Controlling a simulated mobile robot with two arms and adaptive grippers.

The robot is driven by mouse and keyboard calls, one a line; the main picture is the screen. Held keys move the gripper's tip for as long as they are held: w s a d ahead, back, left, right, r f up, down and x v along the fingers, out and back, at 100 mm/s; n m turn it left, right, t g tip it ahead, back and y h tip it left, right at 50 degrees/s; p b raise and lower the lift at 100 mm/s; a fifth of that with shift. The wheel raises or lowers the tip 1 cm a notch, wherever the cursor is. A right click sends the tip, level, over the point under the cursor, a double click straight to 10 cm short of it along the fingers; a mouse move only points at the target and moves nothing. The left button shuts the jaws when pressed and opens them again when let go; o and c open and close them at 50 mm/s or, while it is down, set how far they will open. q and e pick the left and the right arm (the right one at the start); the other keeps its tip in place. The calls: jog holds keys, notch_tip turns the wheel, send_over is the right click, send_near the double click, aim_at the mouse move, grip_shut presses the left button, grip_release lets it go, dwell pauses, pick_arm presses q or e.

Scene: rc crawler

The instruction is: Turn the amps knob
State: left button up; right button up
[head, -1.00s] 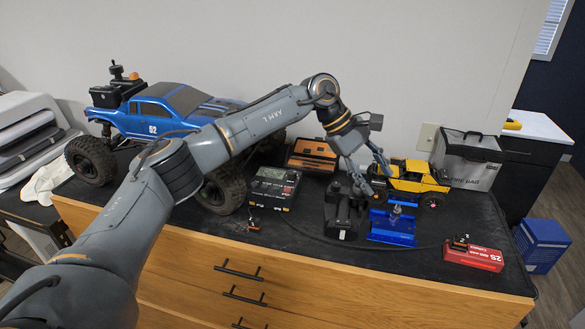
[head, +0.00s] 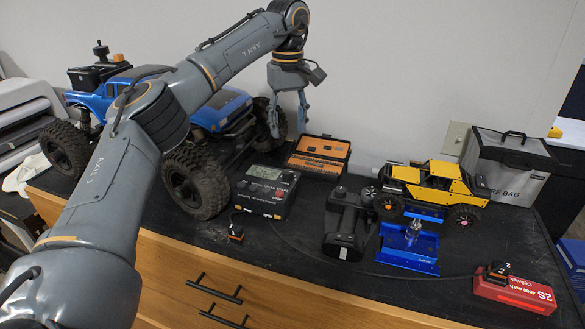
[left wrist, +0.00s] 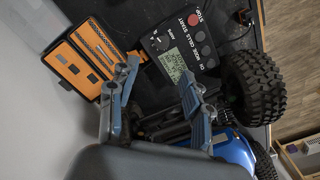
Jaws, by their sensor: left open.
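The black charger (head: 266,192) with a small lit screen sits on the bench, to the right of the blue truck's front wheel. In the left wrist view the charger (left wrist: 203,55) shows its screen, a row of buttons, a red stop button and the AMPS label. A dark round knob (left wrist: 159,42) appears beside that label; its setting is too small to read. My left gripper (head: 287,130) is open and empty, above and behind the charger, apart from it. Its two fingers (left wrist: 153,72) also show in the left wrist view. My right gripper is not in view.
The blue truck (head: 215,112) stands close on the left. An open orange tool case (head: 318,158) lies behind the charger. A black transmitter (head: 345,222), blue stand (head: 409,250), yellow crawler (head: 440,183) and red battery box (head: 515,292) are to the right. A small connector (head: 235,232) lies in front.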

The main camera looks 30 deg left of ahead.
pick_arm(q)
jog(key=p, duration=0.1)
send_over(288, 172)
jog(key=f, duration=0.5)
jog(key=shift+s+a+f, duration=0.1)
jog(key=shift+s+f, duration=0.05)
jog(key=shift+s, duration=0.05)
jog(key=f, duration=0.1)
jog(key=f+p, duration=0.1)
jog(key=f, duration=0.3)
jog(key=shift+w+f, duration=0.25)
jog(key=shift+w, duration=0.05)
jog(key=shift+s+f, duration=0.1)
jog(key=shift+f, duration=0.3)
grip_shut()
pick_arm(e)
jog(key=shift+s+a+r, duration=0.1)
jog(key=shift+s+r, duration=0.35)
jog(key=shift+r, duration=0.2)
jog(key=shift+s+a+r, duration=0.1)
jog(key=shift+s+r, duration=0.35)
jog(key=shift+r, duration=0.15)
